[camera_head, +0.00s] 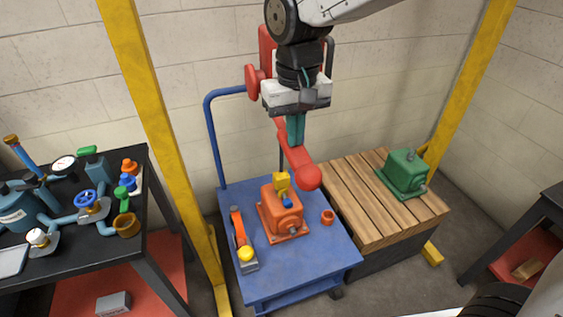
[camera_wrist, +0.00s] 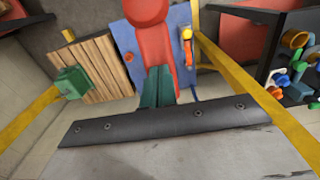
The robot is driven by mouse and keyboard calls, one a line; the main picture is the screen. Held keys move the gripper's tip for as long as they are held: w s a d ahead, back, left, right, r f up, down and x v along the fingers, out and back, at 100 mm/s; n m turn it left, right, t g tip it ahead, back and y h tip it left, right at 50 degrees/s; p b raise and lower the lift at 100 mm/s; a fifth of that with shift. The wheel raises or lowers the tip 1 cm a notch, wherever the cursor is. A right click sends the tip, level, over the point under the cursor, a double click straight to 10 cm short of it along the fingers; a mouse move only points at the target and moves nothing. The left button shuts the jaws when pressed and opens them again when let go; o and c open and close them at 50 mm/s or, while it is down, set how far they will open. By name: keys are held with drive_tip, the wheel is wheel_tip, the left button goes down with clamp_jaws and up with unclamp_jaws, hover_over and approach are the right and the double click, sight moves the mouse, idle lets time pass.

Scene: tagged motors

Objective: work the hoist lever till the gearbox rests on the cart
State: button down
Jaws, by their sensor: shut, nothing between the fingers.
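The hoist lever (camera_head: 297,158) is a red bar ending in a red ball knob, sloping down toward the camera over the cart; it also shows in the wrist view (camera_wrist: 155,42). My gripper (camera_head: 295,141) is shut and empty, its teal fingertips (camera_wrist: 158,72) pointing down at the lever's bar behind the knob. I cannot tell whether they touch. An orange gearbox-like unit (camera_head: 285,222) sits on the blue cart (camera_head: 318,254), with a yellow block (camera_head: 282,182) at its top. Whether it bears fully on the cart is unclear. A green motor-like unit (camera_head: 404,172) sits on a wooden pallet (camera_head: 360,205).
Yellow posts (camera_head: 142,75) stand either side. On the cart are an orange-handled tool (camera_head: 240,232) and an orange ring (camera_head: 328,217). A black table (camera_head: 90,259) with valves and gauges stands left, and a dark table edge (camera_head: 520,232) right.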

wheel_tip(320, 180, up, 12)
drive_tip(key=shift+w+f, duration=0.15)
drive_tip(key=shift+w, duration=0.2)
drive_tip(key=shift+a, duration=0.1)
idle(0.5)
wheel_tip(320, 180, up, 7)
idle(0.5)
idle(0.4)
drive_tip(key=s+d+f+m, duration=0.1)
drive_tip(key=s+d+f, duration=0.7)
drive_tip(key=s+d, duration=0.1)
drive_tip(key=s+d+f+m+t, duration=0.1)
drive_tip(key=s+d+f+m, duration=0.1)
drive_tip(key=s+d+f, duration=0.6)
drive_tip(key=s+d, duration=0.2)
drive_tip(key=d, duration=0.2)
drive_tip(key=shift+s+f, duration=0.2)
drive_tip(key=shift+s, duration=0.1)
